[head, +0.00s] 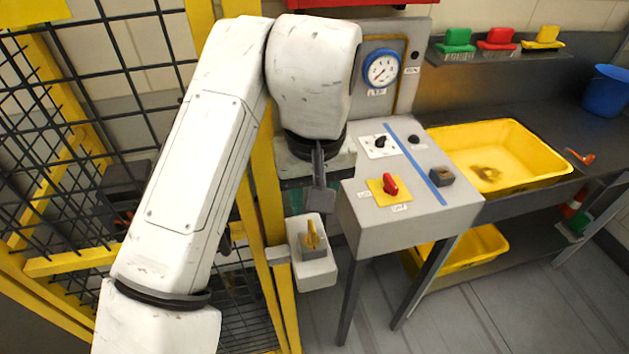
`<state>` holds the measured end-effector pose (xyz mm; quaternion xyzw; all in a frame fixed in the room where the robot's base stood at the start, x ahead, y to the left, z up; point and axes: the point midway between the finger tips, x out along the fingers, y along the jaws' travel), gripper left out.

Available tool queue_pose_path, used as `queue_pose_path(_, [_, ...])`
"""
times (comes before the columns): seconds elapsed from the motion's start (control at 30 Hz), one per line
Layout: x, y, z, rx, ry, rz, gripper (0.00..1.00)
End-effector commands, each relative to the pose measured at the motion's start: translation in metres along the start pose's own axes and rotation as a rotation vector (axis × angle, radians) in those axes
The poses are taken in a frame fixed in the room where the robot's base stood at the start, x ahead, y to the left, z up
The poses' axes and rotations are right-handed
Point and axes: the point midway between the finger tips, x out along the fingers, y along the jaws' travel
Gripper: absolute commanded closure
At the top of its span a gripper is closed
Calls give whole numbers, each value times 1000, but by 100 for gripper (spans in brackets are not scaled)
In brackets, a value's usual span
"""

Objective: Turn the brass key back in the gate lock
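The brass key (312,235) sits in the grey gate lock box (315,272), which is fixed beside the yellow gate post. The key's flat handle stands up from the lock's face. My gripper (319,196) is just above the key in the picture and looks apart from it. I see its fingers nearly edge-on, so the gap between them is hidden. Nothing shows held in it.
Yellow-framed black mesh fencing (110,70) stands on the left. A grey control console (365,212) with a red switch (390,187) and black knobs is close on the right. Beyond it, a yellow tray (535,150) rests on a dark bench. Floor is clear at lower right.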

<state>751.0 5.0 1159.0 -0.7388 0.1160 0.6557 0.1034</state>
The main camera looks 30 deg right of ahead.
Motion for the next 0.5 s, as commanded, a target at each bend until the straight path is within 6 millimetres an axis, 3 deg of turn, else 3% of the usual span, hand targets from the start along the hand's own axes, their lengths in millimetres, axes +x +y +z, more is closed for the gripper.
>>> queue_pose_path(0.3, [57,2,0,-1,-1,6,60])
queue_pose_path(0.5, [80,1,0,0,0,4,60])
